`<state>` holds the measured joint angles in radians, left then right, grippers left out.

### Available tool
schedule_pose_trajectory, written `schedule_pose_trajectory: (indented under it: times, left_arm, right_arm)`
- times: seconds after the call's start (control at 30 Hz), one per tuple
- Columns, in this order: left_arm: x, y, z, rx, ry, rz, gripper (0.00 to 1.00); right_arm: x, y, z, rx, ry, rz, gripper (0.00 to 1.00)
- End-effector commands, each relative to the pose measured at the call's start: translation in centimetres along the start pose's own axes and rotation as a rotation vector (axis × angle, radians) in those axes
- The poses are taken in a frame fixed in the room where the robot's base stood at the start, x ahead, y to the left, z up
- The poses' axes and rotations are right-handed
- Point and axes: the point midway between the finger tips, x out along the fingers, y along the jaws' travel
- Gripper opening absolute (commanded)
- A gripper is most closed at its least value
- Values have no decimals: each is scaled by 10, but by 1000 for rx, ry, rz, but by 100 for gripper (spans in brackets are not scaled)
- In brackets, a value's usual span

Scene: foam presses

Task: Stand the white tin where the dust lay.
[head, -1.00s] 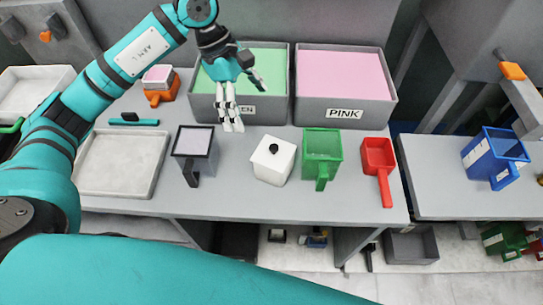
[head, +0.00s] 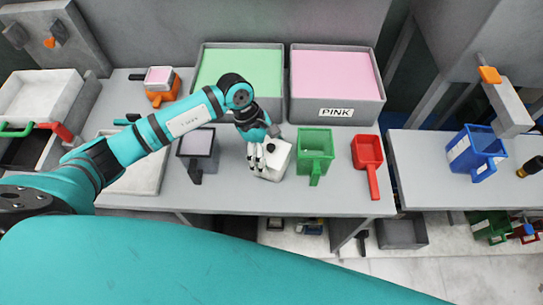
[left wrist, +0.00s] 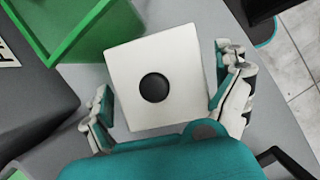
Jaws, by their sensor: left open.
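The white tin (head: 280,168), a square box with a black knob on its lid, stands on the grey bench between the dark scoop and the green scoop. It also shows in the left wrist view (left wrist: 180,60), seen from above. My left gripper (head: 262,164) is at the tin, its fingers partly covering it in the head view. In the left wrist view the gripper (left wrist: 168,104) is open, with one finger on each side of the tin. I cannot tell whether they touch it. I cannot make out any dust on the bench. My right gripper is not in view.
The green scoop (head: 315,148) stands close right of the tin, with a red scoop (head: 367,152) beyond. A dark scoop (head: 197,147) and a pale shallow tray (head: 140,185) lie left. The pink bin (head: 337,112) and green-filled bin (head: 200,98) stand behind.

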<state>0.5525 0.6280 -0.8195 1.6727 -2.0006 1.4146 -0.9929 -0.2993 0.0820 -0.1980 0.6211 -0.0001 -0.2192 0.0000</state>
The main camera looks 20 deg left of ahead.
Motion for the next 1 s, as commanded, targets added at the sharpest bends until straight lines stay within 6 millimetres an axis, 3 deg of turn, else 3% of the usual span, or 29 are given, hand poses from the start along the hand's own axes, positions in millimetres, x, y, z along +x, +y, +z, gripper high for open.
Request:
schedule_pose_trajectory:
  times: [0.33,0.7,0.97,1.0]
  left_arm:
    - [12,0,-1,1,1,0,100]
    - [12,0,-1,1,1,1,55]
    - [11,0,0,1,1,1,52]
    - [11,0,0,1,1,1,46]
  right_arm:
    - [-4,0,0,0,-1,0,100]
    - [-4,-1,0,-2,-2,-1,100]
    - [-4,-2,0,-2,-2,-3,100]
    - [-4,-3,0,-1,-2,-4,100]
